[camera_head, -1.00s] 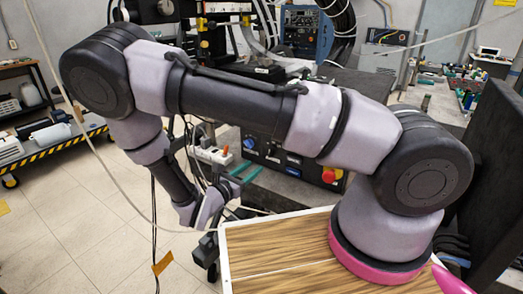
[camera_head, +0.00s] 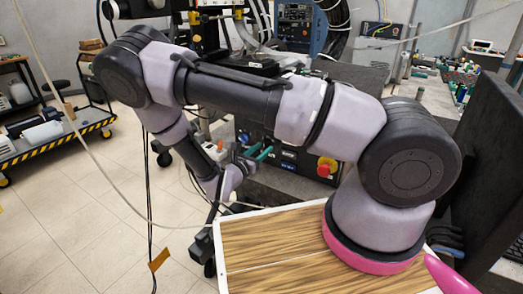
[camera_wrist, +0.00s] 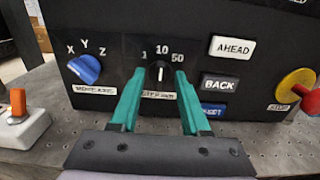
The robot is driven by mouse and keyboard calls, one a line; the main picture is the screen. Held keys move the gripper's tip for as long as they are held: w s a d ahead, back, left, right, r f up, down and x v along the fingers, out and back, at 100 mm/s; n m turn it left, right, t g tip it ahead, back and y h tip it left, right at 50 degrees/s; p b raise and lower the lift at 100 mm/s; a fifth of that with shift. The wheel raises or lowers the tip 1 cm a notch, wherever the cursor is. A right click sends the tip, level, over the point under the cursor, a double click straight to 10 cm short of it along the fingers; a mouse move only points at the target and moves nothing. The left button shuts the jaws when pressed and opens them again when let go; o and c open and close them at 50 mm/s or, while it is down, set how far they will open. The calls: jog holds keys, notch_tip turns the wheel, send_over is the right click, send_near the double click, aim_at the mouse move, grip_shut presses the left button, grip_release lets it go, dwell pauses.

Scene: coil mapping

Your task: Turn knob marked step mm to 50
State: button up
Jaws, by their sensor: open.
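The step mm knob (camera_wrist: 160,71) is a small black knob with a white pointer line on a black control panel (camera_wrist: 118,50). Marks 1, 10 and 50 arc above it, and its pointer is roughly upright, toward 10. The label below it is partly covered by my gripper. My gripper (camera_wrist: 157,78) has teal fingers, open, one on each side of the knob; I cannot tell whether they touch it. In the head view the teal fingers (camera_head: 256,154) reach the panel front, and the knob is not visible there.
Left of the knob is a blue X Y Z knob (camera_wrist: 84,68). To the right are the AHEAD button (camera_wrist: 232,48), BACK button (camera_wrist: 220,86), a blue button (camera_wrist: 213,111) and a red-yellow stop knob (camera_wrist: 297,88). A grey box with an orange switch (camera_wrist: 19,107) stands at left.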

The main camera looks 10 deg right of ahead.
jog(key=shift+c, duration=0.3)
grip_shut()
jog(key=shift+m, duration=0.4)
jog(key=m, duration=0.3)
jog(key=shift+s+m, duration=0.1)
jog(key=shift+m, duration=0.2)
jog(key=shift+d+f+m, duration=0.1)
jog(key=shift+m, duration=2.1)
jog(key=shift+o, duration=0.3)
grip_release()
